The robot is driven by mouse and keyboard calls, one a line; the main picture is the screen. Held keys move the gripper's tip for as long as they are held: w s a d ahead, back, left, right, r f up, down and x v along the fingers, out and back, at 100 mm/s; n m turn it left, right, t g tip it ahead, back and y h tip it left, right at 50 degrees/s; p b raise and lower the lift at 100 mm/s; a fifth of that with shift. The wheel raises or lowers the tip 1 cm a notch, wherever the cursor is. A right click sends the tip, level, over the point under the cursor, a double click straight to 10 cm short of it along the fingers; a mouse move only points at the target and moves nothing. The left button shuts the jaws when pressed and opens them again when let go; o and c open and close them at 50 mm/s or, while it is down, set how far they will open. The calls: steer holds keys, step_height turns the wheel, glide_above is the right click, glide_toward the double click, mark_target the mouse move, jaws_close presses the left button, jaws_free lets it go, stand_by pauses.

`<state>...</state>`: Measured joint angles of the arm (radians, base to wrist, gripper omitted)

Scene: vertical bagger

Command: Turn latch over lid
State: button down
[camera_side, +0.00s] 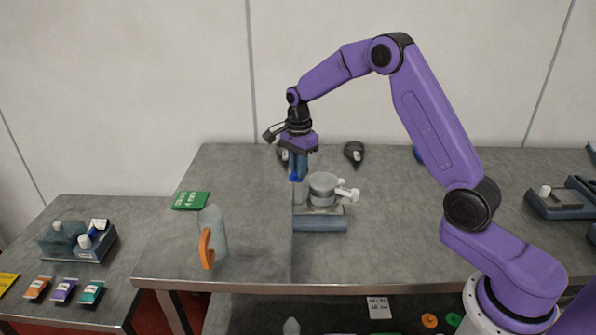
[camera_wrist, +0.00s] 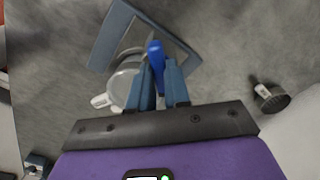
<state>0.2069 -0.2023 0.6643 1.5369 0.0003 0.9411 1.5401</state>
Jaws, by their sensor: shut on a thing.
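A small machine stands on the grey table with a blue-grey base (camera_side: 320,225), part of which also shows as a frame in the wrist view (camera_wrist: 107,42). On it is a round grey lid (camera_side: 322,183), seen from above in the wrist view (camera_wrist: 124,84). A white handle (camera_side: 348,193) sticks out from its side. My gripper (camera_side: 298,178) points down at the left rear of the lid. Its blue fingers (camera_wrist: 164,75) are shut on a bright blue piece (camera_wrist: 155,52), apparently the latch. The latch's lower part is hidden by the fingers.
A grey jug with an orange handle (camera_side: 207,250) stands front left of the machine, and a green card (camera_side: 190,201) lies left. Two dark items, one of them a black one (camera_side: 354,152), stand behind. The table right of the machine is mostly clear.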

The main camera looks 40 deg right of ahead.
steer(key=m, duration=0.5)
steer(key=shift+r+m, duration=0.1)
steer(key=shift+m, duration=2.1)
steer(key=c, duration=0.9)
jaws_free()
steer(key=shift+r, duration=2.45)
step_height(320, 180, up, 17)
steer(key=shift+r, duration=0.2)
